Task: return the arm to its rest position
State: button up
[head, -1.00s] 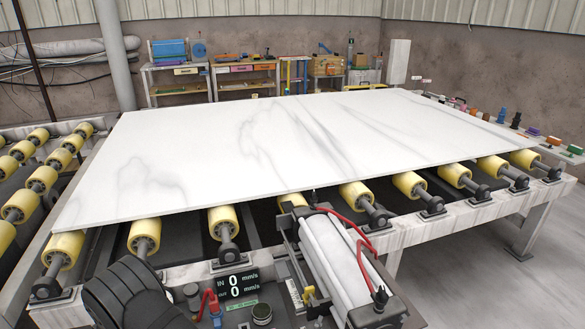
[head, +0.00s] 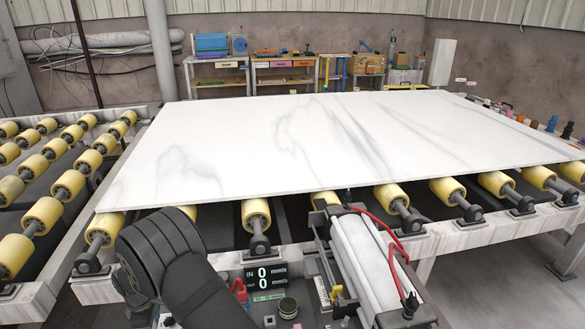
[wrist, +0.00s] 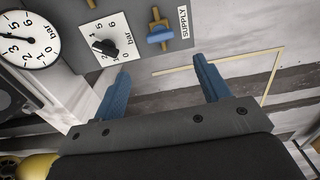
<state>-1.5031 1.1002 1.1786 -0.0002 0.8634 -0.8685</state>
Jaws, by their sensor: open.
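My gripper (wrist: 160,88) shows in the wrist view with its two blue fingers spread apart and nothing between them. Past the fingertips are a grey panel with a dial knob (wrist: 104,47), a round pressure gauge (wrist: 27,38) and a blue-handled valve (wrist: 160,35) beside a SUPPLY label. The fingers appear apart from the panel. In the head view my dark arm shows at the lower left, in front of the roller frame. My gripper is not visible there.
A white veined stone slab (head: 300,150) lies on yellow rollers (head: 255,214). A white cylinder unit (head: 365,265) with red hoses and a speed display (head: 264,277) stand at the front edge. Work tables (head: 221,80) line the back wall.

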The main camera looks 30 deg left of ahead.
notch_tip(320, 180, up, 6)
notch_tip(320, 180, down, 19)
jog(key=shift+r, duration=0.2)
jog(key=shift+r+m, duration=0.15)
jog(key=shift+m, duration=1.55)
jog(key=m, duration=0.9)
jog(key=shift+m, duration=2.3)
